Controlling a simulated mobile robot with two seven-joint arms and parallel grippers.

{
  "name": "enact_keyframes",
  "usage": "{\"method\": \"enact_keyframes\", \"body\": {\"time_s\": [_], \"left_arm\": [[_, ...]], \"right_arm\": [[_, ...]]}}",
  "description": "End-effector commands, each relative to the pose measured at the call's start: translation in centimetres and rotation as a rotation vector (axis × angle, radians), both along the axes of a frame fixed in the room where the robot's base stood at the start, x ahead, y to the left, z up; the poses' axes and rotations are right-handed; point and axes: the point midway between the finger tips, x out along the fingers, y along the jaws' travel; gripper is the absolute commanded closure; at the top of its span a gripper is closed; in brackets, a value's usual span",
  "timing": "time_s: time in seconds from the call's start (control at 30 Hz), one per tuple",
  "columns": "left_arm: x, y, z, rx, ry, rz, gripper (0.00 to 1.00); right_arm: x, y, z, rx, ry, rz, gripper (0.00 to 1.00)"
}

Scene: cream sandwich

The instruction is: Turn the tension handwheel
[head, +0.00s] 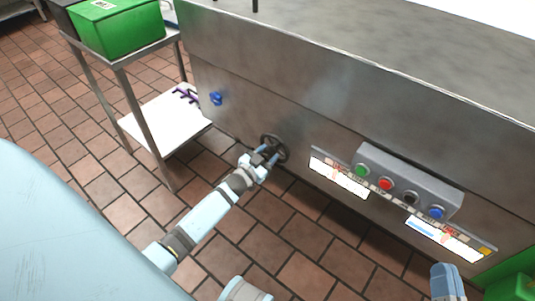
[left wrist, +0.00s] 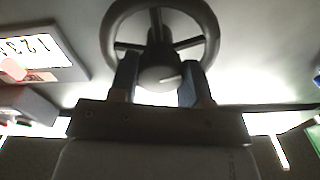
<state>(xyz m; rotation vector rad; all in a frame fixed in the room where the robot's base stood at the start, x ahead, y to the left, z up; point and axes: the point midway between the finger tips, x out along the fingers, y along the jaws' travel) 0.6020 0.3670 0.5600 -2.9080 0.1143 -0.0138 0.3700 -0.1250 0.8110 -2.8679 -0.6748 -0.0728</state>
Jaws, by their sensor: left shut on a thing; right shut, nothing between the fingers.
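The tension handwheel (head: 274,146) is a dark spoked wheel on the front of the steel machine, in the middle of the head view. In the left wrist view, its rim, spokes and round hub (left wrist: 160,70) fill the top centre. My left gripper (head: 265,156) reaches it from the lower left. Its two blue fingers stand on either side of the hub in the left wrist view (left wrist: 157,80), and it is shut on the handwheel. The fingertips are partly hidden among the spokes. My right gripper (head: 447,283) is shut and empty at the bottom right of the head view, away from the wheel.
A control box (head: 408,182) with green, red, black and blue buttons sits right of the wheel, with white labels below it. A blue knob (head: 216,98) is to the upper left. A side table (head: 128,52) with a green crate (head: 118,27) stands left. Open tiled floor lies below.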

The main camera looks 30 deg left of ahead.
Motion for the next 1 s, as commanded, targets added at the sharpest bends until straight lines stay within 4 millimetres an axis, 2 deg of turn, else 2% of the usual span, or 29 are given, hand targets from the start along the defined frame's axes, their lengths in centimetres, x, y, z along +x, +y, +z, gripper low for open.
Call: {"method": "enact_keyframes", "body": {"time_s": [0.1,0.5,1.0], "left_arm": [[0.0,0.0,0.1,0.082,-0.005,0.000,0.80],[0.0,0.0,0.0,0.304,-0.023,0.000,0.80],[0.0,0.0,-0.1,0.358,-0.027,0.000,0.80]], "right_arm": [[0.0,-0.2,-0.7,-0.018,0.031,-0.007,1.00],[-0.1,-0.5,-1.5,-0.036,0.070,-0.020,1.00],[-0.1,-0.5,-1.7,-0.038,0.073,-0.020,1.00]]}}
